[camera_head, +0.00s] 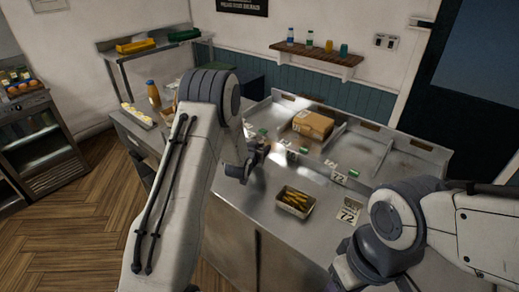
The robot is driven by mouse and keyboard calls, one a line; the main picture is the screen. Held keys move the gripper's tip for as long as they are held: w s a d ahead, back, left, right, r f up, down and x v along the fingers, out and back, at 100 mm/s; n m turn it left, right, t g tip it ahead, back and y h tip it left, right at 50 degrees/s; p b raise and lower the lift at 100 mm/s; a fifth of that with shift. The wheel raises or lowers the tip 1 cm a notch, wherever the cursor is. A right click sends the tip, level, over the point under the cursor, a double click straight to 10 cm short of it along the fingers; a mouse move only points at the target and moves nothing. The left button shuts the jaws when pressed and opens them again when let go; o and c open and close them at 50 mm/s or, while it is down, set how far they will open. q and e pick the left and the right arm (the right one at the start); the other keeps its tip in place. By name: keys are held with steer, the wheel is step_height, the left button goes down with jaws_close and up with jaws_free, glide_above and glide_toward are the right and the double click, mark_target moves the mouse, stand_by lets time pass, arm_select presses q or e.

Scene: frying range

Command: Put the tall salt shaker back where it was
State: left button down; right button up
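I cannot make out a tall salt shaker for certain. My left gripper (257,155) is above the near left part of the steel counter (247,209), small and dark. I cannot tell whether it is open or holds anything. My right gripper (345,272) is low at the counter's front right, partly hidden by its own arm and cut by the lower edge. Its fingers are unclear. Small bottles stand on the wooden wall shelf (318,55), among them a blue one (290,36) and a green-tinted one (310,39).
A metal tray of fries (296,201) sits on the counter between my grippers. Number cards marked 72 (348,215) stand nearby. A cardboard box (313,124) lies in the sunken bay behind. An orange bottle (153,94) and an egg tray (137,116) are at left.

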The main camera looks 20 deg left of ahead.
arm_select(q)
steer(key=shift+f, duration=0.8)
steer(key=shift+f, duration=0.3)
steer(key=shift+c, duration=0.8)
jaws_free()
steer(key=shift+r, duration=0.1)
